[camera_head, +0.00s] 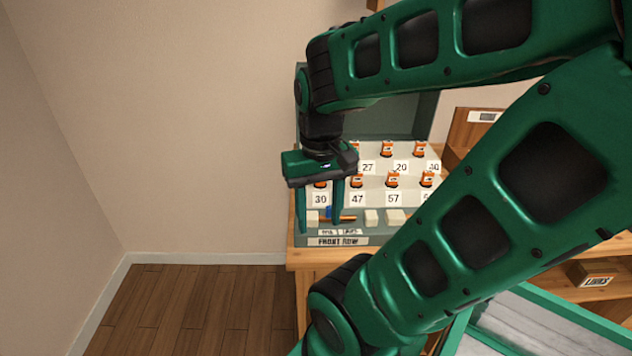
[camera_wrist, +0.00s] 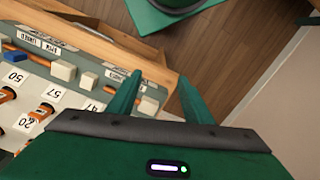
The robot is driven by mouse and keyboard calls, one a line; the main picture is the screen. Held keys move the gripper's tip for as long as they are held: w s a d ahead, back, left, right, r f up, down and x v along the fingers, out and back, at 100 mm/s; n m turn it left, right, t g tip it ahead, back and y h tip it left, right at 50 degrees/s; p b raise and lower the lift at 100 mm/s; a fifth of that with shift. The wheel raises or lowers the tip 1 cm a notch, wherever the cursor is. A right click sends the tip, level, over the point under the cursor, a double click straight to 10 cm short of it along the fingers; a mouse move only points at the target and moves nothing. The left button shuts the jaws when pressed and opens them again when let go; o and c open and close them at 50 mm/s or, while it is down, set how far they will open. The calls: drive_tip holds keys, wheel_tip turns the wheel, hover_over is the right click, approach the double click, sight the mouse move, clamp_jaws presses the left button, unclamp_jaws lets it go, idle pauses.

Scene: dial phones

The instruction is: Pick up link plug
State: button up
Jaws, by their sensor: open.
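My gripper (camera_head: 319,226) is open, pointing down over the front left of a sloped grey-and-white phone board (camera_head: 352,230). Its two fingers also show in the wrist view (camera_wrist: 160,78), spread apart and with nothing held. A cream block (camera_head: 312,217) appears between the fingers in that view. I cannot tell for certain which piece is the link plug.
Orange dial phones (camera_head: 392,180) with number cards stand in rows behind the front strip. More cream blocks (camera_head: 371,217) sit along it. A wooden table (camera_head: 300,258) carries the board. My arm hides the right side. Floor and wall at left are clear.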

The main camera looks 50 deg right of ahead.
drive_tip(key=w+d+r+m, duration=0.1)
drive_tip(key=w+d+r, duration=0.1)
drive_tip(key=w+d, duration=0.2)
drive_tip(key=w+d+r+m, duration=0.1)
drive_tip(key=w+d, duration=0.4)
drive_tip(key=d, duration=0.2)
drive_tip(key=w+d+r+m, duration=0.1)
drive_tip(key=w+d+r, duration=0.1)
drive_tip(key=w+d, duration=0.2)
drive_tip(key=shift+w+d+r+m, duration=0.15)
drive_tip(key=shift+w+d+r, duration=0.05)
drive_tip(key=shift+d, duration=0.4)
drive_tip(key=shift+w+d+r+m, duration=0.15)
drive_tip(key=shift+w+d, duration=0.05)
drive_tip(key=shift+d, duration=0.4)
wheel_tip(320, 180, down, 5)
drive_tip(key=shift+s+f, duration=0.2)
drive_tip(key=shift+f, duration=2.45)
drive_tip(key=c, duration=1)
